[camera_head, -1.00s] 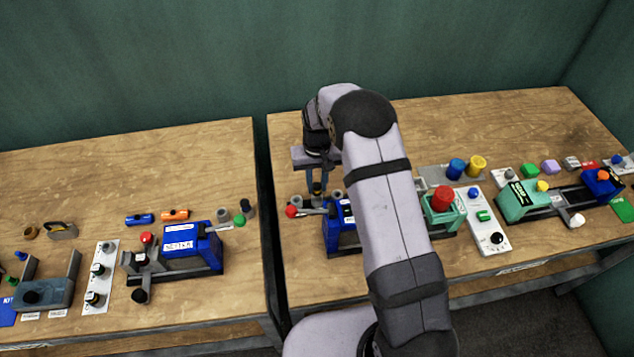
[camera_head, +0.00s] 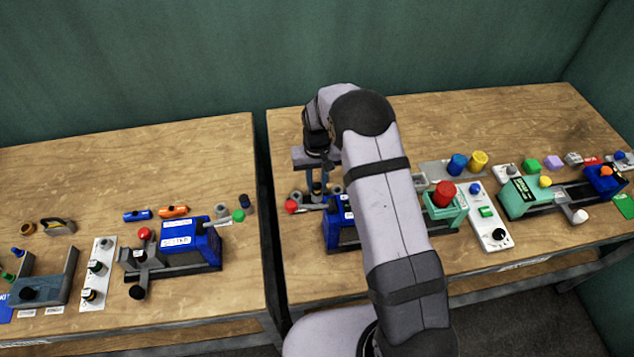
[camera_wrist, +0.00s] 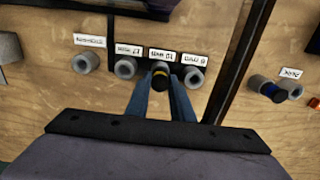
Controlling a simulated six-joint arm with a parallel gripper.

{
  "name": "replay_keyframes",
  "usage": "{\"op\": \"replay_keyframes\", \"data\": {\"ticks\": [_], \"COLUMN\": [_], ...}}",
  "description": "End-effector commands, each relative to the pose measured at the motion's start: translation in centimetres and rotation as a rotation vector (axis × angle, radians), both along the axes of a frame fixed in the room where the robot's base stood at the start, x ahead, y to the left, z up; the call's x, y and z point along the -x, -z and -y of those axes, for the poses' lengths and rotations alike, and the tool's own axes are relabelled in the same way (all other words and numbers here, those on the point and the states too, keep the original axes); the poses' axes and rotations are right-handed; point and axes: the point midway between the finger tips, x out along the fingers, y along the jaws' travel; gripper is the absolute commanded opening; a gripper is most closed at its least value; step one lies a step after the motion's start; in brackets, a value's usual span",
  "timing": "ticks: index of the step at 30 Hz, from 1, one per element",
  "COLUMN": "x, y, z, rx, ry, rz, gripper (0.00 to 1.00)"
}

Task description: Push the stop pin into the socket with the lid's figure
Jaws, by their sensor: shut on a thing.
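The stop pin (camera_wrist: 160,77), dark with a yellow band, is between the two fingers of my gripper (camera_wrist: 160,86). In the wrist view it lines up with one place in a row of grey sockets, under a white label (camera_wrist: 164,56). Whether its tip is inside a socket is hidden. Grey sockets show to its right (camera_wrist: 194,78) and left (camera_wrist: 125,68), each with its own label. In the head view my gripper (camera_head: 317,190) is low behind the blue press (camera_head: 340,236). My arm covers part of this press, and its lid figure is not readable.
A lever with a red ball (camera_head: 291,206) is just left of my gripper. A green press (camera_head: 444,212) and a white control panel (camera_head: 488,220) stand to the right. A gap separates this table from the left one, which holds another blue press (camera_head: 190,245).

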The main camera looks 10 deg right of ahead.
Motion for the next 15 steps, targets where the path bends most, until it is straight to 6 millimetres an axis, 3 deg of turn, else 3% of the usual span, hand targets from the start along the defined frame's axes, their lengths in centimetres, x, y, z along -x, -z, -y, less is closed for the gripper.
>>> {"op": "replay_keyframes", "data": {"ticks": [3,4,6,15], "x": [-0.03,-0.04,-0.03,0.00], "y": [0.30,0.21,0.19,0.18], "z": [0.00,0.00,0.00,0.00], "rx": [0.000,0.000,0.000,0.000], "ry": [0.000,0.000,0.000,0.000], "rz": [0.001,0.001,0.001,0.000], "gripper": [0.00,0.28,0.43,0.43]}}
